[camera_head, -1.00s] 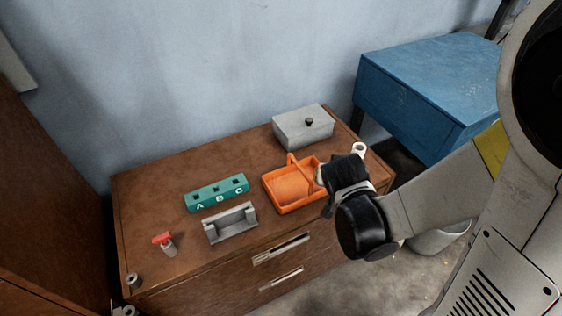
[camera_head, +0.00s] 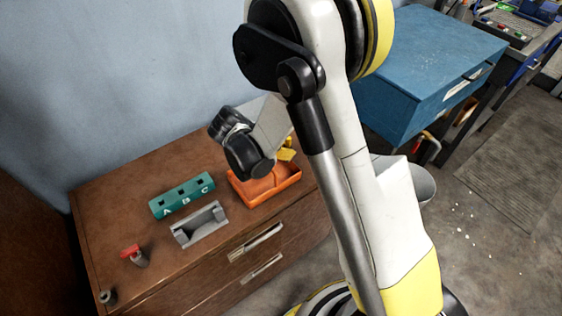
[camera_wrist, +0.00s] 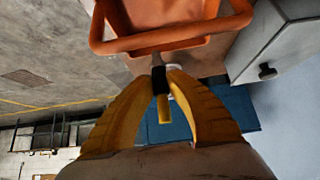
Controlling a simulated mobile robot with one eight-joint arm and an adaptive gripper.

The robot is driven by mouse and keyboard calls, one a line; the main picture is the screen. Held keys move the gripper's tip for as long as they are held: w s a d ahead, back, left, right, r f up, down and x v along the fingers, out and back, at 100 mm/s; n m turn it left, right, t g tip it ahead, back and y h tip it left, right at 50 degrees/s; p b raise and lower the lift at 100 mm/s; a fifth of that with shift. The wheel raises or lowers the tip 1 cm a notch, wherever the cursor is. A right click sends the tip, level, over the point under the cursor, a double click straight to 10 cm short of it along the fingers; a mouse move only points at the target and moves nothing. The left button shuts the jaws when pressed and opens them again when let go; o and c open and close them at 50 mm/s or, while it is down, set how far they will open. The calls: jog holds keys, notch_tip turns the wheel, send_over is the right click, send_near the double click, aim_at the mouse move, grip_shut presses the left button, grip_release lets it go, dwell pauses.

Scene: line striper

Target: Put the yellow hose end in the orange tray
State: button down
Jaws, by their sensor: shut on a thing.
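The orange tray (camera_head: 262,199) stands on the brown cabinet top, partly behind my wrist in the head view. Its orange rim and handle fill the top of the wrist view (camera_wrist: 175,40). My gripper's yellow fingers (camera_wrist: 161,77) are shut on the hose end (camera_wrist: 164,108), a small yellow piece with a black collar. In the head view my gripper (camera_head: 287,150) shows only as a bit of yellow just behind the tray's far right side; the hose end cannot be made out there. Whether it touches the tray cannot be told.
A teal block marked A B C (camera_head: 182,195) and a grey holder (camera_head: 200,226) stand left of the tray. A red-topped item (camera_head: 135,255) is near the left front. A grey box (camera_wrist: 264,50) is beside the tray. A blue cabinet (camera_head: 425,70) stands right.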

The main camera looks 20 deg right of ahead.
jog(key=shift+w+a+f+b, duration=0.15)
jog(key=shift+w+f+b, duration=0.15)
jog(key=shift+w+f, duration=0.65)
jog(key=shift+f+b, duration=0.95)
jog(key=shift+f, duration=0.65)
jog(key=shift+f, duration=0.1)
jog(key=c, duration=1.4)
grip_release()
